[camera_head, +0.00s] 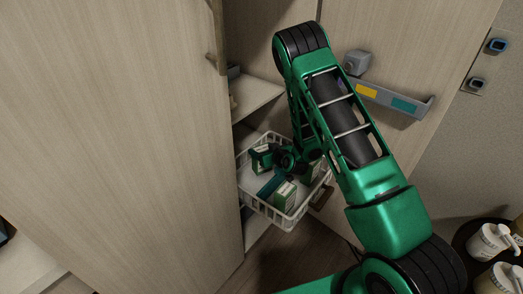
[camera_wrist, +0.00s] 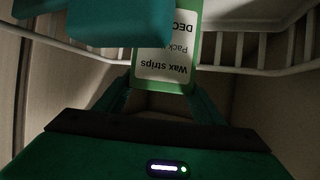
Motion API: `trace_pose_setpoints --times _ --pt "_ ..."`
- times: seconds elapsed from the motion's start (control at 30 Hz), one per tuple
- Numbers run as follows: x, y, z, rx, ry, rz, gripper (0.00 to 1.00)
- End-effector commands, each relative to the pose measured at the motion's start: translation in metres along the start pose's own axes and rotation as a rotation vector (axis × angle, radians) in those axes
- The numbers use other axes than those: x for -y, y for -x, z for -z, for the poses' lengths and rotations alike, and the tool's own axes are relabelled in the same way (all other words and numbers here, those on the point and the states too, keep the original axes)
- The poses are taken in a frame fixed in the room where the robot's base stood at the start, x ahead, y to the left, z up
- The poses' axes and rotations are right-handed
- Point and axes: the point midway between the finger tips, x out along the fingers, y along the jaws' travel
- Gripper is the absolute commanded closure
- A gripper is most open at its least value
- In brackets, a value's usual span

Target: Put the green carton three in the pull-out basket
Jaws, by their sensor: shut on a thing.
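A green-and-white carton labelled "Wax strips" (camera_wrist: 165,65) is between the two dark green fingers of my gripper (camera_wrist: 160,88) in the wrist view. The gripper is shut on it. The carton's label is upside down there, and a teal block (camera_wrist: 120,22) covers part of it. In the head view my gripper is low over the white pull-out basket (camera_head: 254,205), partly hidden by my arm. A carton with a pale label (camera_head: 287,195) shows at the basket's front. I cannot tell whether the held carton touches the basket floor.
Another green carton (camera_head: 262,158) is at the back left of the basket. The basket sticks out of a tall wooden cabinet (camera_head: 150,130), beneath a shelf (camera_head: 256,98). A grey wall rack (camera_head: 390,98) is at upper right. White pump bottles (camera_head: 490,242) stand at lower right.

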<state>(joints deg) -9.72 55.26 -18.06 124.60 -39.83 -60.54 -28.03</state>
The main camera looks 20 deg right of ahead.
Motion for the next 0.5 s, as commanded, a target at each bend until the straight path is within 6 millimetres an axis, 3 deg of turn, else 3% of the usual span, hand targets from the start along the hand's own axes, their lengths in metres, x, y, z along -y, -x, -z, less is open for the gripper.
trace_pose_setpoints --times 0.27,0.3,0.37,0.5 --pt "-0.0003 -0.0022 -0.004 -0.001 0.0 -0.001 0.82" --pt "-0.0002 -0.0021 -0.0045 0.0 0.0 -0.001 0.31" --pt "-0.0002 -0.002 -0.0045 0.0 0.0 0.0 0.19" --pt "-0.0001 -0.002 -0.0044 0.0 0.0 0.0 0.19"
